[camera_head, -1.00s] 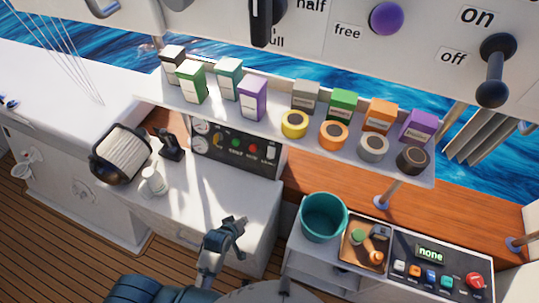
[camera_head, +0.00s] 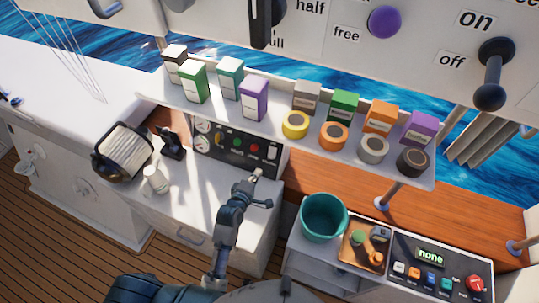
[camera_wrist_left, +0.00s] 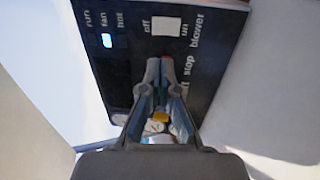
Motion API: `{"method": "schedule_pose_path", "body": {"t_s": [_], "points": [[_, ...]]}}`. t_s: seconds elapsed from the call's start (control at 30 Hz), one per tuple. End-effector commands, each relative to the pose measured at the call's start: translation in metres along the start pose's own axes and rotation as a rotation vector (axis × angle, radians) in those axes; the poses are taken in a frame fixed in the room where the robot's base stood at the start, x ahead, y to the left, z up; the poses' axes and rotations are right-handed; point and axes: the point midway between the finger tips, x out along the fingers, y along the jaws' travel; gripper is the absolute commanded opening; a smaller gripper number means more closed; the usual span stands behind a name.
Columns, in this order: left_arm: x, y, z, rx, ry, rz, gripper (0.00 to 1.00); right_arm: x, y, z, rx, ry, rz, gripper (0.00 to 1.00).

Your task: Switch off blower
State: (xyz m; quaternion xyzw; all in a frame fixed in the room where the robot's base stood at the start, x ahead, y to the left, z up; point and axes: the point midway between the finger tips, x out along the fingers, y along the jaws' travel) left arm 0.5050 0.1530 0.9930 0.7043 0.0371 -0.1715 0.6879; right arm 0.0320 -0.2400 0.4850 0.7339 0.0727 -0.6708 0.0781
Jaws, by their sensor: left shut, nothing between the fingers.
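The blower switch is a pale square rocker (camera_wrist_left: 166,26) on a black panel (camera_wrist_left: 120,65), between the labels "off" and "on", beside the word "blower". I cannot tell which side is pressed. In the head view the panel (camera_head: 228,146) is set under the shelf, with the pale switch (camera_head: 272,151) near its right end. My left gripper (camera_head: 256,176) is just in front of and below that right end. In the wrist view its fingertips (camera_wrist_left: 160,64) are together, empty, and point at the panel below the switch; touching cannot be told. The "fan" light (camera_wrist_left: 107,40) is lit white.
The shelf (camera_head: 290,140) above the panel holds several boxes and tape rolls. A teal bucket (camera_head: 323,218) and a control box (camera_head: 440,262) stand to the right. A white bottle (camera_head: 155,180) stands left on the counter. A large black on/off lever (camera_head: 492,75) hangs at top right.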

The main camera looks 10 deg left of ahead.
Motion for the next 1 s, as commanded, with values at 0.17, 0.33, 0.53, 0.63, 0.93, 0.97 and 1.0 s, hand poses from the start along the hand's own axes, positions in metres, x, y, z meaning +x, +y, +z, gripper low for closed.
{"method": "schedule_pose_path", "body": {"t_s": [0.17, 0.33, 0.53, 0.63, 0.93, 0.97, 1.0], "points": [[0.034, 0.002, 0.001, 0.003, -0.001, 0.001, 0.00, -0.002, -0.007, -0.001, 0.003, 0.002, -0.008, 0.41], [0.071, 0.002, 0.000, 0.004, -0.001, 0.001, 0.00, -0.003, -0.003, -0.001, 0.000, 0.000, -0.003, 0.41], [0.106, 0.001, -0.001, 0.003, -0.001, 0.000, 0.00, -0.004, 0.003, 0.001, -0.003, -0.001, 0.004, 0.41], [0.118, 0.001, -0.001, 0.002, -0.001, 0.000, 0.00, -0.004, 0.005, 0.001, -0.003, -0.001, 0.005, 0.41], [0.128, 0.001, 0.000, 0.002, -0.001, 0.001, 0.00, -0.004, 0.004, 0.001, -0.003, -0.001, 0.005, 0.41], [0.128, 0.001, 0.000, 0.002, -0.001, 0.001, 0.00, -0.004, 0.004, 0.001, -0.003, -0.001, 0.005, 0.41], [0.128, 0.001, 0.000, 0.002, -0.001, 0.001, 0.00, -0.004, 0.004, 0.001, -0.003, -0.001, 0.004, 0.41]]}}
